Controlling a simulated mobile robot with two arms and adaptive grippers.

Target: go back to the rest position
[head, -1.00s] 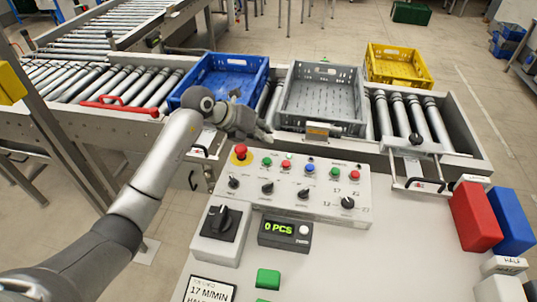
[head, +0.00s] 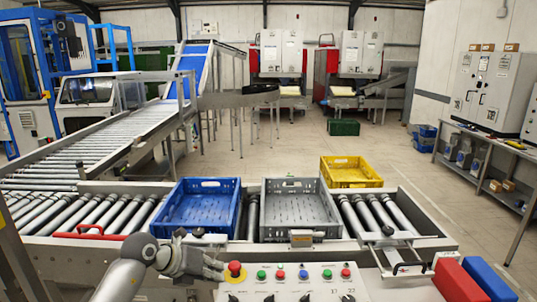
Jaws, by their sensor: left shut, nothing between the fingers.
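My left gripper (head: 212,266) is in the lower left of the head view, at the end of my left arm. It is shut and empty. It is in front of the blue crate (head: 172,222) and just left of the red mushroom button (head: 235,269) on the control panel (head: 318,283). I cannot tell whether it touches the panel. My right gripper is not in view.
The blue crate and a grey crate (head: 293,236) sit side by side on the roller conveyor (head: 84,214). A yellow crate (head: 350,172) is behind it. Red and blue blocks (head: 458,280) stand at the lower right. Open floor lies beyond.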

